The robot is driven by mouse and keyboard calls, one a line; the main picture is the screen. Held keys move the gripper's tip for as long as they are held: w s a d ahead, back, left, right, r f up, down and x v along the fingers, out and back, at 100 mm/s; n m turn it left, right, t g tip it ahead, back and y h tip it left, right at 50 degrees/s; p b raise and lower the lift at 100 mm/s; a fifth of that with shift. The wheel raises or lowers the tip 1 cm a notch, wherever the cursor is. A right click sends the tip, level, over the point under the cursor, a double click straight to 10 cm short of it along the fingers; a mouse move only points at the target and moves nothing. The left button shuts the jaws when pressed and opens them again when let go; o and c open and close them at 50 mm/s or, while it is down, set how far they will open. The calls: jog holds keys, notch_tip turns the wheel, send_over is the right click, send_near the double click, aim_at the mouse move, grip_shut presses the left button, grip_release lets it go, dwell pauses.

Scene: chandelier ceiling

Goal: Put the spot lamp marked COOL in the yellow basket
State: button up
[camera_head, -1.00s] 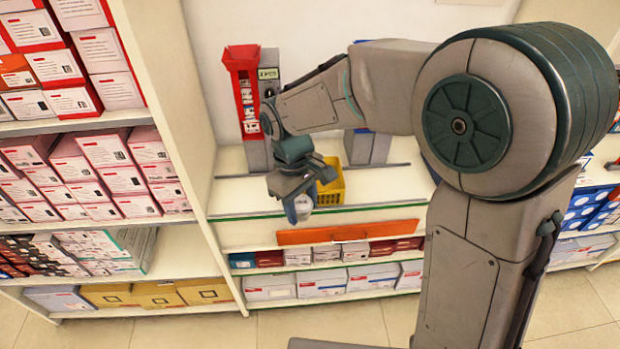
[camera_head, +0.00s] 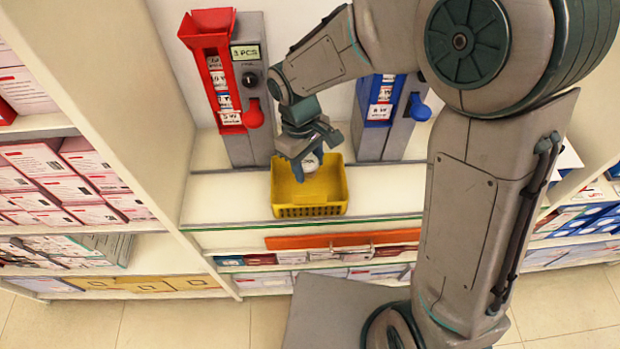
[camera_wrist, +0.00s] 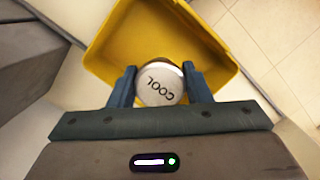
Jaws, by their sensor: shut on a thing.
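The spot lamp (camera_wrist: 159,86) has a round pale face that reads COOL in the wrist view. My gripper (camera_wrist: 160,84) is shut on it, with one dark finger on each side. In the head view my gripper (camera_head: 304,170) points down, and the lamp (camera_head: 311,161) shows as a small pale round shape between the fingers. The yellow basket (camera_head: 310,211) stands on the white counter, open at the top. The lamp is over the basket's opening, near its back side. How high it is above the basket floor I cannot tell.
A red dispenser (camera_head: 213,75) stands behind and left of the basket, and a blue dispenser (camera_head: 381,105) behind and right. Shelves of boxes (camera_head: 45,180) rise on the left. The white counter (camera_head: 230,200) is bare beside the basket.

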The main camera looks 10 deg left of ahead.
aim_at(308, 192)
jog(key=shift+f, duration=3.6)
jog(key=shift+f, duration=0.2)
jog(key=o, duration=1)
jog(key=shift+r, duration=0.1)
